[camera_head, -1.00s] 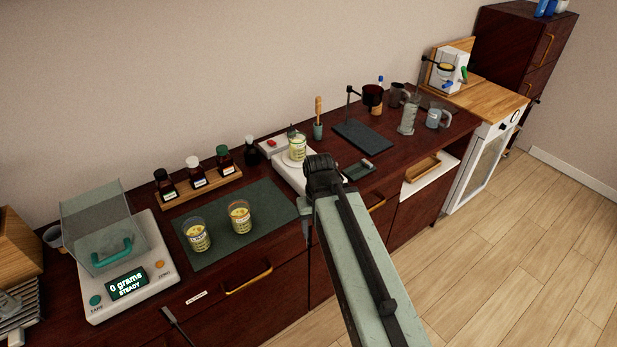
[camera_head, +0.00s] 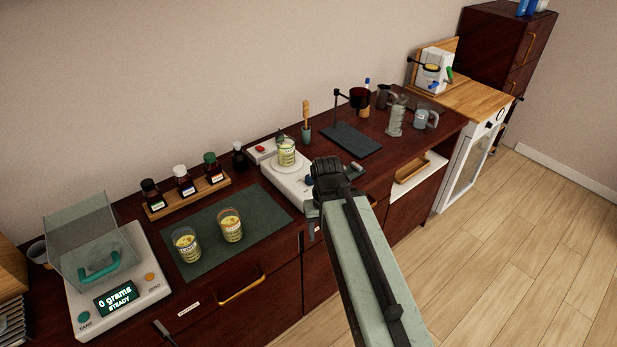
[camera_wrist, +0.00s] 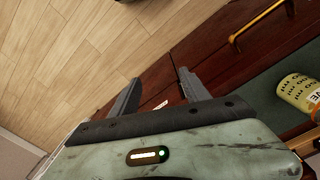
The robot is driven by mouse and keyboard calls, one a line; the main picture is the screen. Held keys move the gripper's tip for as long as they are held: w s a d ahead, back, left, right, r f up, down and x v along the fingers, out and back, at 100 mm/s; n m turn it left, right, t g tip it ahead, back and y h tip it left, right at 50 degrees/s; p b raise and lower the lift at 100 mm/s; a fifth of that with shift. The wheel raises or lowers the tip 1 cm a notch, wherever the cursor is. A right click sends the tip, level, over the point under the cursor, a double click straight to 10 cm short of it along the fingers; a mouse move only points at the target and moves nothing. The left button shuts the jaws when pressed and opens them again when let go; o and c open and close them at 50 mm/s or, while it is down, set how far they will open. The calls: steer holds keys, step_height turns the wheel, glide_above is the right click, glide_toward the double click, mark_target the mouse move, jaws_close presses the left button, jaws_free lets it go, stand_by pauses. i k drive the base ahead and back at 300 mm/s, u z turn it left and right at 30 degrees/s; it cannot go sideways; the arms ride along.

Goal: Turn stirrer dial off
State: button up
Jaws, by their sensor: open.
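The white stirrer (camera_head: 284,183) stands on the dark counter, with a beaker of yellow liquid (camera_head: 287,153) on its round top plate. A small dark blue knob, seemingly its dial (camera_head: 309,181), shows at its right front, close beside my arm; its setting is too small to read. My gripper (camera_wrist: 157,92) is open and empty in the wrist view, its two fingers over the cabinet front and floor. In the head view my arm hides much of the gripper, which hangs near the counter's front edge by the stirrer. The stirrer does not show in the wrist view.
Two beakers (camera_head: 187,245) stand on a dark mat (camera_head: 255,247) left of the stirrer. A bottle rack (camera_head: 160,211) and a balance (camera_head: 146,271) are farther left. A black stand (camera_head: 350,140) is behind right. Brass drawer handles (camera_head: 242,287) stick out below. The floor is open.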

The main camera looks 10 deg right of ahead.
mark_target(308, 181)
steer(key=z, duration=1.7)
steer(key=i, duration=0.55)
steer(key=u, duration=2)
